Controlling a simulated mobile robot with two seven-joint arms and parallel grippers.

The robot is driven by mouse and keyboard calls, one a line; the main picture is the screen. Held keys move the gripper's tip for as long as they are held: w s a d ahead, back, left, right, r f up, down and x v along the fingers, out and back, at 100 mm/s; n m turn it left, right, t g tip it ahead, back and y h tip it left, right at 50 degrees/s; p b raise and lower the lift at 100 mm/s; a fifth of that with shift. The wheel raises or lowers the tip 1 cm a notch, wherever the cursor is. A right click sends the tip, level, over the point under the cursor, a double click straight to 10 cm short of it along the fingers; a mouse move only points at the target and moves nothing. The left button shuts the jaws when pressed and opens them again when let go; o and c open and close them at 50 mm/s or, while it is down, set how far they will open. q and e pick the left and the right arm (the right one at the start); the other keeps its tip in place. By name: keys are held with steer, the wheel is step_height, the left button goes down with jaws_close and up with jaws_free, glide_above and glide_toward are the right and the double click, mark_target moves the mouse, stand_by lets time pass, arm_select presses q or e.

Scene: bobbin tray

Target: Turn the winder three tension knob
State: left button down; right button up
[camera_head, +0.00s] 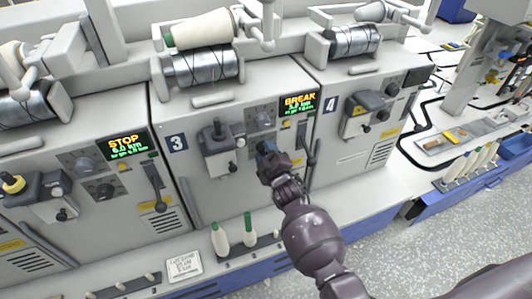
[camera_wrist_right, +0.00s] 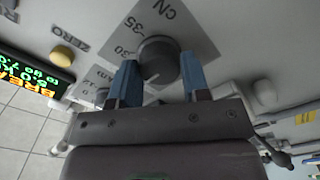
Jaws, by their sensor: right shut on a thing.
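Winder three (camera_head: 200,110) is the grey panel marked 3 in the head view, with a display (camera_head: 299,104) reading BREAK. Its tension knob is a dark round knob (camera_wrist_right: 158,56) on a grey scale plate (camera_wrist_right: 172,28) marked CN, 30 and 35 in the right wrist view. My right gripper (camera_head: 265,149) reaches up to the panel below the display. In the right wrist view the blue fingertips (camera_wrist_right: 160,76) are shut on the knob, one on each side. In the head view the gripper hides this knob. My left gripper is not in view.
Another dark knob (camera_head: 262,118) sits just above my gripper, with a lever (camera_head: 312,153) at its right. Green-tipped bobbins (camera_head: 221,238) stand on the ledge below.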

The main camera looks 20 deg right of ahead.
steer(key=o, duration=0.9)
steer(key=shift+s, duration=0.3)
steer(key=s+p, duration=0.1)
steer(key=s, duration=0.9)
steer(key=shift+s+d+p, duration=0.1)
steer(key=shift+d+p, duration=0.05)
steer(key=shift+p, duration=0.25)
